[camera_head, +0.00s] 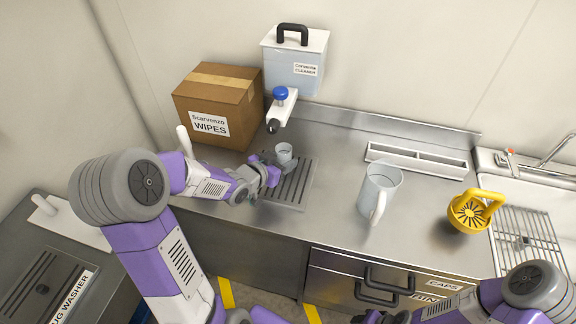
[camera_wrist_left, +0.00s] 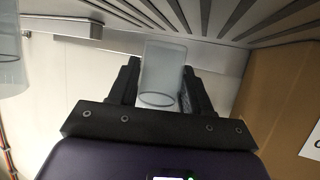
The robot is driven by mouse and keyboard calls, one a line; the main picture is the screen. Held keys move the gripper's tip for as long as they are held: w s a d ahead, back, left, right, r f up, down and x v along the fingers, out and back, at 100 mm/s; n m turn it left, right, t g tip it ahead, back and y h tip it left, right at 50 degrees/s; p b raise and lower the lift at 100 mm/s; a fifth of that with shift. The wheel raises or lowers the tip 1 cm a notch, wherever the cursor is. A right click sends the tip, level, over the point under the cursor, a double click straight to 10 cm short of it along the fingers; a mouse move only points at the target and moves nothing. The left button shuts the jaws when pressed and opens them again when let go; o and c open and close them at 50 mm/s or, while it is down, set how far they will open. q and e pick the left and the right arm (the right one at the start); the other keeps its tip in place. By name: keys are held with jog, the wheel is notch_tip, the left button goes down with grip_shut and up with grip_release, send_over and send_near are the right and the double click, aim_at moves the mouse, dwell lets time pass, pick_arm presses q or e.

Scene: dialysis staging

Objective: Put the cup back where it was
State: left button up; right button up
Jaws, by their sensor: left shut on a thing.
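The small clear cup (camera_head: 284,152) is at the slotted drip tray (camera_head: 291,192), in front of the dispenser's spout. My left gripper (camera_head: 274,170) is shut on the cup, coming in from the left. In the left wrist view the cup (camera_wrist_left: 163,72) sits between the two dark fingers (camera_wrist_left: 160,88) and looks empty. I cannot tell whether its base touches the tray. My right gripper (camera_head: 378,317) is partly cut off at the bottom edge of the head view, and its jaws are unclear.
A cleaner dispenser (camera_head: 294,60) with a blue knob (camera_head: 280,93) and a brown wipes box (camera_head: 217,100) stand behind. A clear pitcher (camera_head: 379,190), a yellow-handled item (camera_head: 468,212), a narrow slotted holder (camera_head: 416,160) and a sink rack (camera_head: 522,240) are to the right. The counter between tray and pitcher is clear.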

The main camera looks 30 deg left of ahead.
pick_arm(q)
jog(key=shift+f+b, duration=0.45)
jog(key=shift+f, duration=0.6)
pick_arm(e)
jog(key=shift+s+d+f, duration=0.1)
jog(key=shift+d+f, duration=0.1)
jog(key=shift+f, duration=0.65)
pick_arm(q)
jog(key=shift+f, duration=0.1)
jog(key=o, duration=1.1)
pick_arm(e)
jog(key=shift+f, duration=0.1)
